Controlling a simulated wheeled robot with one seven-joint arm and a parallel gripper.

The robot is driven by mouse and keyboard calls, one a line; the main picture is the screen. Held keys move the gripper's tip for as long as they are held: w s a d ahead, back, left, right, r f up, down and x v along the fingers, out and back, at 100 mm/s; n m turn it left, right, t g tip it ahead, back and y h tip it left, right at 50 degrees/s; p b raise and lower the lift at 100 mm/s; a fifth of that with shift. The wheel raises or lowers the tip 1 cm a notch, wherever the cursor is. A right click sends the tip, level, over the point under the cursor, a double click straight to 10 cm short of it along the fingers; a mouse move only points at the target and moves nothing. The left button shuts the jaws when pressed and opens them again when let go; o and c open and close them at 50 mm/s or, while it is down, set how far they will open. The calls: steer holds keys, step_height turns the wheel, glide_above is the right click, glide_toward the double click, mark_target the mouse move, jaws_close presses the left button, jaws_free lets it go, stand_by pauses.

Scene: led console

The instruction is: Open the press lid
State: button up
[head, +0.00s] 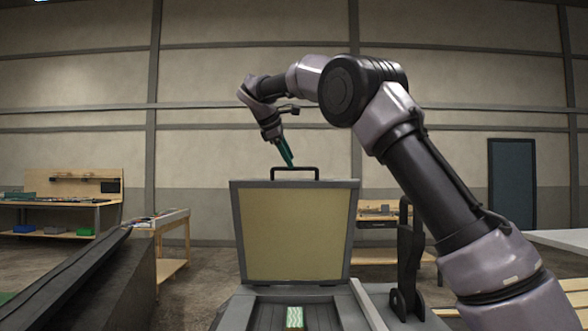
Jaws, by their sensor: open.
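The press lid (295,232) stands upright, raised from the press base (237,308). Its yellowish inner panel, in a grey frame, faces me. A dark handle (294,169) sits on the lid's top edge. My gripper (288,160) is open just above the handle, near its left part. Its green-tinted fingers point down, and I cannot tell whether they touch the handle. A small green and white block (295,317) lies in the open base below the lid.
A dark upright bracket (406,262) stands right of the press. A dark sloped structure (95,280) is at the left. A workbench (70,200) and a small wooden table (165,225) stand behind it. A dark door (512,182) is in the back wall.

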steer(key=shift+v, duration=2.25)
steer(key=s+d+f+m+g+y, duration=0.15)
steer(key=s+d+m, duration=0.35)
steer(key=d, duration=0.5)
steer(key=s+d+f+m+y, duration=0.2)
steer(key=s+d+m+y, duration=0.1)
steer(key=s+d, duration=0.55)
steer(key=s+d+f+m+t+y, duration=0.1)
steer(key=s+d+f+m, duration=0.2)
steer(key=s+f+m, duration=0.3)
steer(key=s+d+f+m+y, duration=0.1)
steer(key=s+d+f+m, duration=0.3)
steer(key=s+f, duration=0.5)
steer(key=s+m, duration=0.2)
steer(key=s, duration=0.4)
steer(key=shift+f+t, duration=0.2)
steer(key=shift+t, duration=0.15)
